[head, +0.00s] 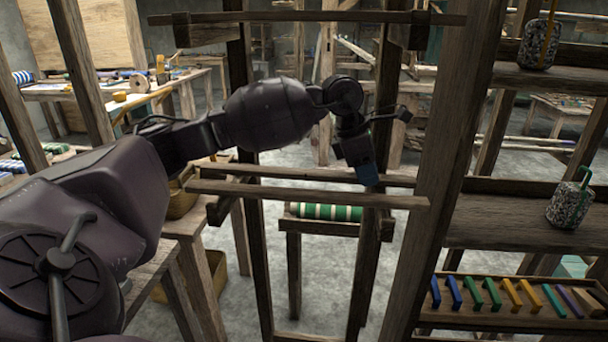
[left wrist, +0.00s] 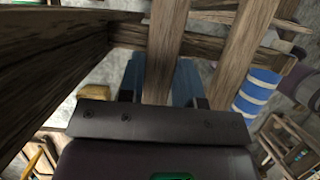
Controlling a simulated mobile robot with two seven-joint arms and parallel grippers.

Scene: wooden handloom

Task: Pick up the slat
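Two long, thin brown wooden slats lie side by side across the loom frame in the head view: a rear slat (head: 270,174) and a front slat (head: 310,194). My left gripper (head: 367,174), with blue fingertips, points down at the rear slat toward its right end. In the left wrist view, one slat (left wrist: 166,45) runs between the blue fingers of the gripper (left wrist: 160,80) and hides their inner edges. Whether the fingers press on it is unclear. The other slat (left wrist: 243,50) runs beside it to the right. My right gripper is out of view.
A thick loom post (head: 445,140) stands right of the gripper, and a crossbar (head: 300,18) spans above. Right-hand shelves hold speckled weights (head: 569,205) and a tray (head: 500,319) of coloured pieces.

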